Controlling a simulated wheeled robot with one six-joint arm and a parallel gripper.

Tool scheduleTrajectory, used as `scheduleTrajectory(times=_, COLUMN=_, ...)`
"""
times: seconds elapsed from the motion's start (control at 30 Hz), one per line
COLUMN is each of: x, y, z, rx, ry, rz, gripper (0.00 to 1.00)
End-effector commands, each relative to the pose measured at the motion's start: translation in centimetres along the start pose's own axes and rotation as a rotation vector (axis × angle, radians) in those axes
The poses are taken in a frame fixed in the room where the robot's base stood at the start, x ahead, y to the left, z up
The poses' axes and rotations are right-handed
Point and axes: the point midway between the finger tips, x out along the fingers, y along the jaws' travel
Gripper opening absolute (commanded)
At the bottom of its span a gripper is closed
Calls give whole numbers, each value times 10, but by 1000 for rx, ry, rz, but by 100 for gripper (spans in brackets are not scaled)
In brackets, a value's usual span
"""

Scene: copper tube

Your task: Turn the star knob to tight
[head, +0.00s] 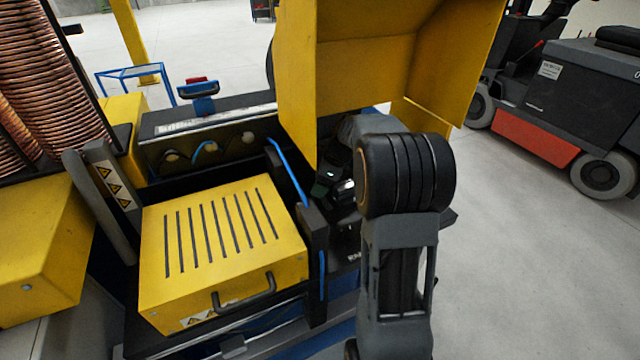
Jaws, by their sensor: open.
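My arm rises at the right of the head view and bends over toward the machine under the raised yellow hood (365,60). My gripper (338,190) is open, a small dark shape with a metallic glint left of my arm's thick joint. It is partly hidden and in shadow, so its fingertips are hard to make out. I cannot pick out the star knob; the dark area around my gripper and my own arm may cover it. I cannot tell whether my gripper touches anything.
A slotted yellow cover (220,290) with a dark handle (245,293) sits left of my arm. A black post (314,260) with blue hose stands between them. Copper tube coils (45,80) are at far left. A forklift (570,100) stands right; the grey floor (540,270) there is clear.

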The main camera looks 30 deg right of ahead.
Motion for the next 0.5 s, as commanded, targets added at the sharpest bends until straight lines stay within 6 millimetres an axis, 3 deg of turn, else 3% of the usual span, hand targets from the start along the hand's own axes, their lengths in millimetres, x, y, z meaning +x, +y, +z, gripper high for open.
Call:
scheduleTrajectory(times=0.43, x=7, y=0, z=0, rx=1, ry=0, rz=0, gripper=65)
scheduleTrajectory(times=0.5, x=7, y=0, z=0, rx=1, ry=0, rz=0, gripper=58)
